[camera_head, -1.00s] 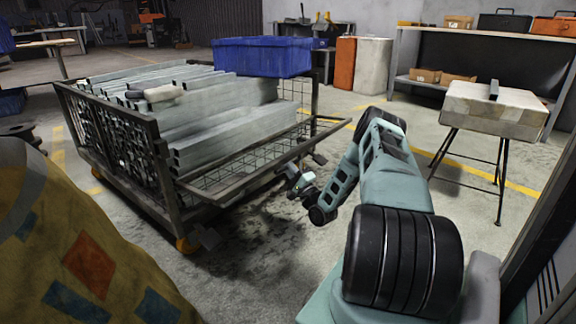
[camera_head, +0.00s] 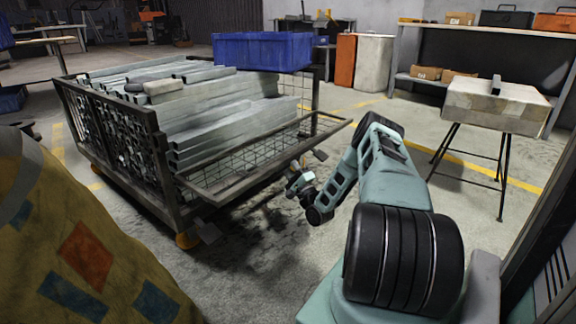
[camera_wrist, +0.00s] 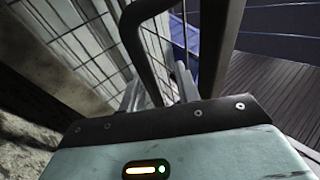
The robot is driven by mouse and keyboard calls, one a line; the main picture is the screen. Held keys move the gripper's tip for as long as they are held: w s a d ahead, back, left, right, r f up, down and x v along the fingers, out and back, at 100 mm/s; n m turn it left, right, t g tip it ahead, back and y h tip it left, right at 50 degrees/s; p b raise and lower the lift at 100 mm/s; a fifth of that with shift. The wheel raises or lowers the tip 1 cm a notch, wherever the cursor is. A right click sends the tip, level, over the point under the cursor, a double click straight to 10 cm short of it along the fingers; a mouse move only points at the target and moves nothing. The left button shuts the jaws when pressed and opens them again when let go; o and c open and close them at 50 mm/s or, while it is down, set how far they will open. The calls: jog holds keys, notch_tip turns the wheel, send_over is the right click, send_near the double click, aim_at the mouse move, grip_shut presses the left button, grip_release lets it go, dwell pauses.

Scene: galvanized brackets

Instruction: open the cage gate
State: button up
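The cage gate (camera_head: 262,158) is the mesh front panel of the dark metal cage cart in the head view. It is tilted outward, leaning from its lower edge toward my arm, with its long top bar out over the floor. My gripper (camera_head: 301,184) is low in front of the gate, close to its outer side. In the wrist view the two light grey fingers of my gripper (camera_wrist: 160,88) stand apart, with a dark bent bar (camera_wrist: 139,52) running between them. Whether the fingers touch that bar is not clear.
Galvanized brackets (camera_head: 222,113) lie stacked in the cage. A blue bin (camera_head: 262,52) sits at its back right. A stand with a pale block (camera_head: 497,105) is at right; a patterned yellow thing (camera_head: 85,245) fills the left foreground.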

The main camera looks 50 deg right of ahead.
jog(key=p+v, duration=0.6)
jog(key=v, duration=1.1)
jog(key=shift+f, duration=0.15)
jog(key=shift+s, duration=0.1)
